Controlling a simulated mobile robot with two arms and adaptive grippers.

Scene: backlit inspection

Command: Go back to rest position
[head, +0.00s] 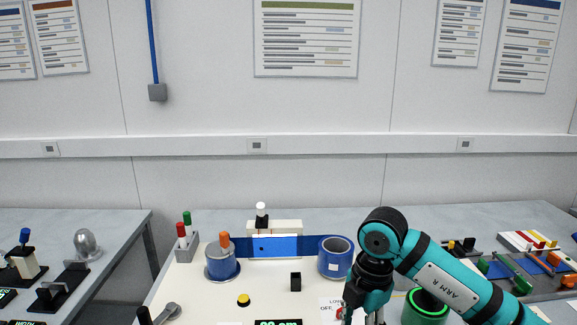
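My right arm, teal and black, comes in from the lower right and bends down at a black joint. My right gripper (363,312) points down over the front right of the white work board (200,293). Its fingertips are cut off by the bottom edge of the picture, so I cannot tell whether it is open or shut or what lies between the fingers. My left arm and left gripper do not show.
On the board stand a blue cup with an orange knob (222,262), a blue ring (335,257), a yellow button (243,300) and a small black block (295,282). A green-lit cylinder (426,306) sits beside my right arm. Side tables hold more fixtures.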

